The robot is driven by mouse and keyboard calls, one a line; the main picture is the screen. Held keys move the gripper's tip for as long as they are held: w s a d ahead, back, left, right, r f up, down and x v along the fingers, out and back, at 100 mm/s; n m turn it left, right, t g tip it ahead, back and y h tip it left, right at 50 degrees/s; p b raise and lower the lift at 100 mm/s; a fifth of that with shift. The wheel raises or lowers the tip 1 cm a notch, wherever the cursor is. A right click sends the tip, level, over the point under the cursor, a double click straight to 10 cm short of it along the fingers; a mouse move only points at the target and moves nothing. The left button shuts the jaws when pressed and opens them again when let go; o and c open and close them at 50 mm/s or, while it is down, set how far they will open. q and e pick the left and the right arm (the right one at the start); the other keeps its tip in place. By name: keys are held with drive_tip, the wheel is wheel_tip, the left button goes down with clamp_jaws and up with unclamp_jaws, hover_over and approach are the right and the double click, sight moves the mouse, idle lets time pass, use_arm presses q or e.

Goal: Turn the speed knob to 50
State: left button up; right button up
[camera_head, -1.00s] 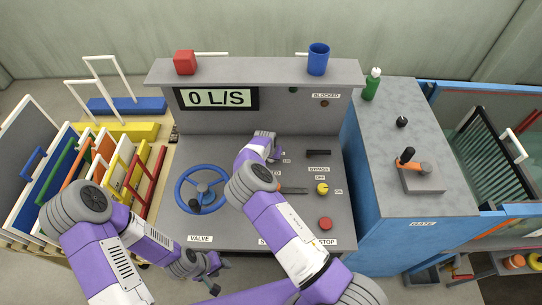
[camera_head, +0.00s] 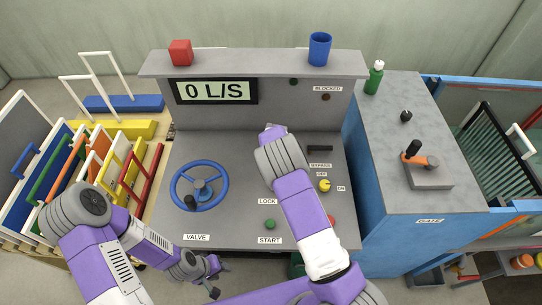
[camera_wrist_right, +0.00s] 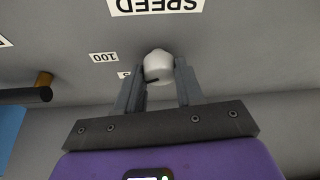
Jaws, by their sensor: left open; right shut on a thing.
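The speed knob (camera_wrist_right: 158,67) shows in the right wrist view as a small pale knob with a dark mark on its lower edge. My right gripper (camera_wrist_right: 160,82) has its two grey fingers on either side of it and is shut on it. An upside-down SPEED label (camera_wrist_right: 155,5) and a 100 label (camera_wrist_right: 103,57) are near it; another label is mostly hidden by a finger. In the head view my right arm hides the knob and the right fingertips. My left gripper (camera_head: 214,281) is open and empty in front of the console, low in the view.
The grey console (camera_head: 240,230) carries a blue valve wheel (camera_head: 199,186), a green start button (camera_head: 270,225), a yellow switch (camera_head: 325,185) and a black bypass handle (camera_head: 320,148). The display (camera_head: 215,91) reads 0 L/S. A red cube (camera_head: 181,53) and blue cup (camera_head: 319,49) stand on the shelf.

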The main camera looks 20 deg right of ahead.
drive_tip(key=n+y+b, duration=0.1)
drive_tip(key=n+b, duration=0.4)
drive_tip(key=n+y+b, duration=0.1)
drive_tip(key=n+b, duration=0.1)
drive_tip(key=b, duration=0.1)
drive_tip(key=shift+w+d+f+y, duration=0.1)
drive_tip(key=shift+d+f+y, duration=0.05)
drive_tip(key=shift+d+y, duration=0.15)
drive_tip(key=n+g+b, duration=0.1)
drive_tip(key=n, duration=0.2)
drive_tip(key=shift+y, duration=0.4)
drive_tip(key=shift+n+g+y+b, duration=0.4)
drive_tip(key=shift+n, duration=1.1)
drive_tip(key=o, duration=1)
drive_tip(key=shift+o, duration=0.2)
drive_tip(key=v, duration=0.7)
drive_tip(key=shift+r+p, duration=0.3)
drive_tip(key=shift+r, duration=0.15)
